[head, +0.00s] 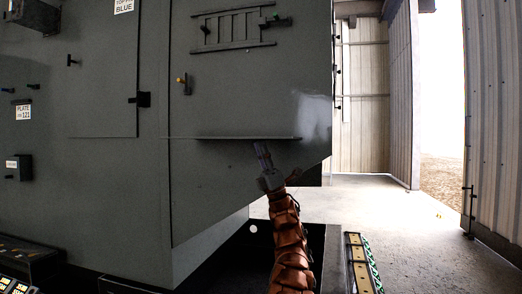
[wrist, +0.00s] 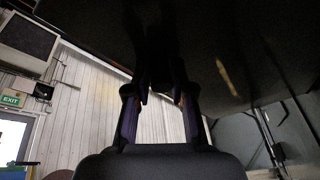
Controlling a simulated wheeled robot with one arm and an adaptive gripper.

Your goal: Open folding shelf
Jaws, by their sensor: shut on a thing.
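The folding shelf (head: 225,138) shows in the head view as a thin, dark, nearly edge-on strip across the front of the large grey-green enclosure (head: 215,195). My gripper (head: 260,146) reaches up to it from below, right of its middle, and is shut on its edge. In the wrist view, the two fingers of my gripper (wrist: 158,78) point up into a dark area under a broad dark surface. The fingertips and the exact grip there are lost in shadow.
Above the shelf is a ladder-like rack (head: 233,30) and a yellow-tipped handle (head: 184,82). A dark box (head: 20,168) sticks out at the left. Open floor (head: 410,215) stretches right toward a bright doorway.

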